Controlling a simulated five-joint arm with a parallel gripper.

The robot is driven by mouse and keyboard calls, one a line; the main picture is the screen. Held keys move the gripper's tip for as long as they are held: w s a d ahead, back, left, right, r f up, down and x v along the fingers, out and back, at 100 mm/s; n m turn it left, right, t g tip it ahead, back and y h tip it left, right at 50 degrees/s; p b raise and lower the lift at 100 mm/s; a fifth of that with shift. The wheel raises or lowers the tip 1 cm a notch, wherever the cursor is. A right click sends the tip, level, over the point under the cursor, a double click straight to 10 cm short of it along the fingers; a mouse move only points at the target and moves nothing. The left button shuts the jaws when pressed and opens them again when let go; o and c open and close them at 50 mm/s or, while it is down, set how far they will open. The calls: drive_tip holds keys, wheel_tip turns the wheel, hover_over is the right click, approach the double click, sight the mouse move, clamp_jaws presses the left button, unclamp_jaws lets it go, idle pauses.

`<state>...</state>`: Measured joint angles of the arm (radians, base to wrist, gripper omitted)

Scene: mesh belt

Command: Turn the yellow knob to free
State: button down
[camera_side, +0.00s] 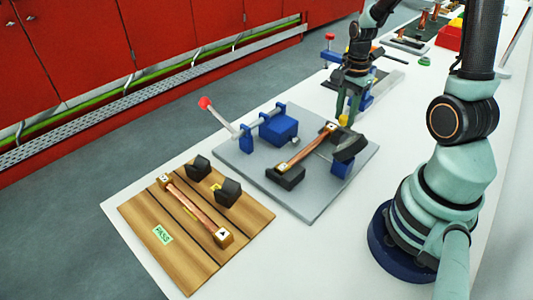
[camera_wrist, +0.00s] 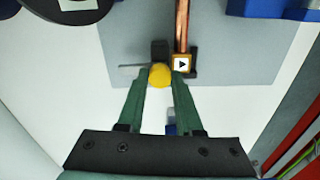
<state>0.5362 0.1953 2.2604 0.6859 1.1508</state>
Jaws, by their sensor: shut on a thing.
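The yellow knob (camera_wrist: 160,75) sits between the fingertips of my gripper (camera_wrist: 160,84) in the wrist view. My gripper is shut on it, one green finger on each side. In the side view the knob (camera_side: 344,121) shows only partly, beside the fingers of my gripper (camera_side: 347,118), at the far right part of the grey plate. The knob is next to a dark block and the end of a copper bar (camera_side: 305,149). Which setting the knob points to cannot be read.
The grey plate (camera_side: 240,170) also carries a blue clamp block (camera_side: 278,129) and a red-tipped lever (camera_side: 205,103). A wooden board (camera_side: 150,215) with a second copper bar and a green PASS label lies in front.

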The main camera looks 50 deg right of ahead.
sight(345, 117)
drive_tip(key=shift+m, duration=0.3)
idle(0.4)
drive_tip(key=c, duration=0.6)
unclamp_jaws()
drive_tip(key=shift+o, duration=0.2)
wheel_tip(345, 117, up, 12)
drive_tip(key=shift+r, duration=0.1)
drive_tip(key=a+r+n+t, duration=0.2)
drive_tip(key=a+n, duration=0.6)
drive_tip(key=n, duration=0.2)
drive_tip(key=a+r+n+t, duration=0.3)
drive_tip(key=a+n, duration=0.5)
drive_tip(key=n, duration=0.2)
drive_tip(key=shift+w+a+t, duration=0.25)
drive_tip(key=shift+w+t, duration=0.05)
drive_tip(key=shift+w, duration=0.05)
